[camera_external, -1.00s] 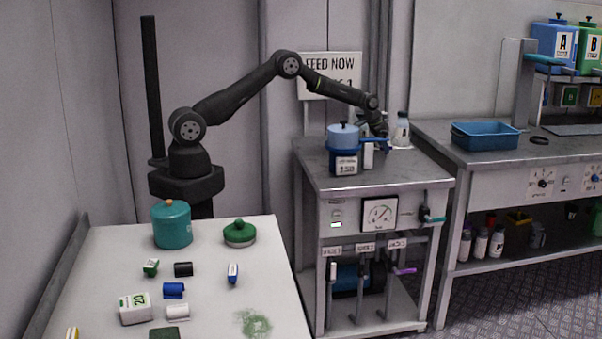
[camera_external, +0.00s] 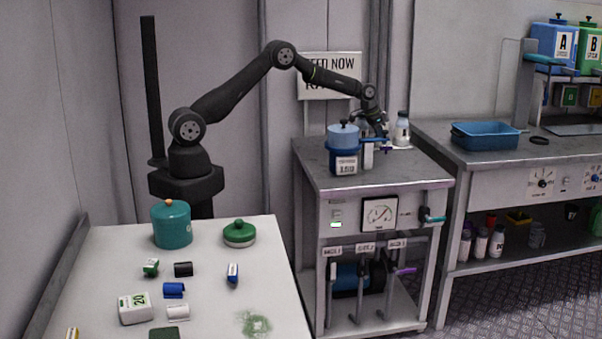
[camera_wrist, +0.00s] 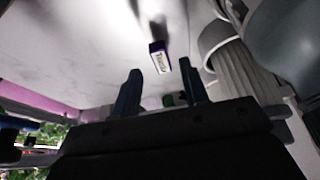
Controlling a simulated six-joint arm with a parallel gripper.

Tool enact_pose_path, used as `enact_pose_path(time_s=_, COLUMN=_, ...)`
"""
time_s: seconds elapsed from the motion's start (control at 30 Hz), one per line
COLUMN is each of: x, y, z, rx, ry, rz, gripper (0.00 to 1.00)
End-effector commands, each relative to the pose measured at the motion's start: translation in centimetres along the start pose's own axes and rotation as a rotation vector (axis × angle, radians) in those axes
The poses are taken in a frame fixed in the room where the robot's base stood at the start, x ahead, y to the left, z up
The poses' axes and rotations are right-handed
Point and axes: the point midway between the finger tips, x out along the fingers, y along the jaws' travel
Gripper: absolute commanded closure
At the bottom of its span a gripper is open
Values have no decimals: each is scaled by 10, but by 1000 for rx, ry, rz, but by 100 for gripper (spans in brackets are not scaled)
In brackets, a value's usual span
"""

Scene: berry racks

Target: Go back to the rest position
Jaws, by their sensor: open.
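My gripper (camera_external: 376,138) is over the metal cart's top, at the far end of my outstretched arm. It is just right of the blue canister in its labelled holder (camera_external: 344,163). The canister has a blue lid with a black knob (camera_external: 343,134). In the wrist view my gripper (camera_wrist: 160,68) has its two blue-grey fingers spread, with nothing held between them. A small labelled block (camera_wrist: 159,58) shows beyond the fingertips, on a pale surface. In the external view the fingers are small and partly hidden behind the canister holder.
A white bottle (camera_external: 402,130) stands close to the right of my gripper. A blue tray (camera_external: 486,135) is on the right bench. The white table (camera_external: 215,300) at front left holds a teal pot (camera_external: 172,224), a green lid (camera_external: 239,233) and several small items.

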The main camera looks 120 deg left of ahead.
Motion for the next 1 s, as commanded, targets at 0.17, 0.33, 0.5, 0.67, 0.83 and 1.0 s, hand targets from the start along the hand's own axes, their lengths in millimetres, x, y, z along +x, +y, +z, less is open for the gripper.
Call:
enact_pose_path(time_s=0.17, x=32, y=0, z=1, rx=0, ry=-2, rz=0, gripper=59)
enact_pose_path(time_s=0.33, x=60, y=0, z=3, rx=0, ry=-2, rz=0, gripper=59)
enact_pose_path(time_s=0.5, x=19, y=0, z=-15, rx=1, ry=4, rz=-1, gripper=59)
enact_pose_path(time_s=0.67, x=-11, y=0, z=-27, rx=1, ry=5, rz=-2, gripper=59)
enact_pose_path(time_s=0.83, x=-42, y=0, z=-40, rx=1, ry=5, rz=-2, gripper=59)
enact_pose_path(time_s=1.0, x=-41, y=36, z=-42, rx=53, ry=-1, rz=22, gripper=59)
